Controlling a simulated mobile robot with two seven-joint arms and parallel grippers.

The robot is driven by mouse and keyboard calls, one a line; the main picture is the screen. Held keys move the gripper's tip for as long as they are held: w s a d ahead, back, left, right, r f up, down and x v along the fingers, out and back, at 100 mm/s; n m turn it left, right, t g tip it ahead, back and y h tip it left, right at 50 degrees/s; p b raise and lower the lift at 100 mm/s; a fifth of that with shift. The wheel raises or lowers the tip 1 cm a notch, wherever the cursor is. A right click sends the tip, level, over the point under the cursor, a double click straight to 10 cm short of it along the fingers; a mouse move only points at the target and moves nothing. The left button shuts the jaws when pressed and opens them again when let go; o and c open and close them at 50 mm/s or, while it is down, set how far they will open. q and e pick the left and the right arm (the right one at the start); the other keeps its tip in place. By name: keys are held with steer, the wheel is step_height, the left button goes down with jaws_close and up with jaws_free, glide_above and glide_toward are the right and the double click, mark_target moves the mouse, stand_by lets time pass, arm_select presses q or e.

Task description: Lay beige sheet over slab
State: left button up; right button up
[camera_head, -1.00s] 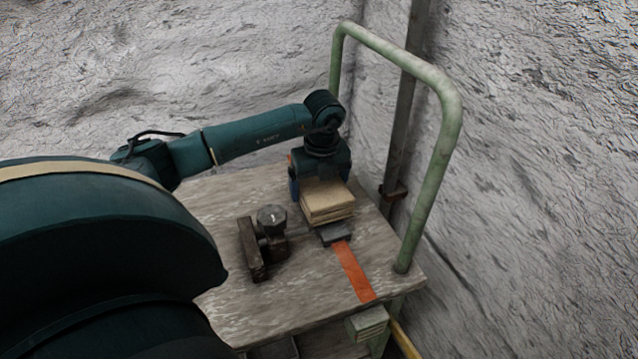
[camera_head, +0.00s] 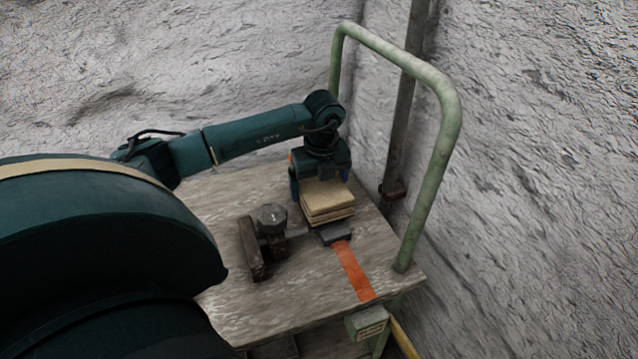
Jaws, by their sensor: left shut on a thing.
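My left gripper (camera_head: 322,179) points down over the cart top and is shut on the beige sheet (camera_head: 326,197), a folded stack of pale layers. The fingertips are partly hidden behind the sheet and the wrist. The sheet is right above a dark grey slab (camera_head: 334,233), whose front end shows below it. I cannot tell whether the sheet touches the slab. My right gripper is not in view.
The worn cart top (camera_head: 300,305) carries a dark metal clamp-like block (camera_head: 262,245) left of the slab. An orange strip (camera_head: 354,271) runs from the slab to the front edge. A green handle rail (camera_head: 446,150) rises at the right. Rough grey walls stand behind.

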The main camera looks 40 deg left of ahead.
arm_select(q)
steer(key=shift+f+b, duration=0.4)
steer(key=shift+f, duration=0.3)
stand_by(0.6)
steer(key=o, duration=0.9)
steer(key=shift+r+p, duration=1.7)
steer(key=shift+r, duration=0.3)
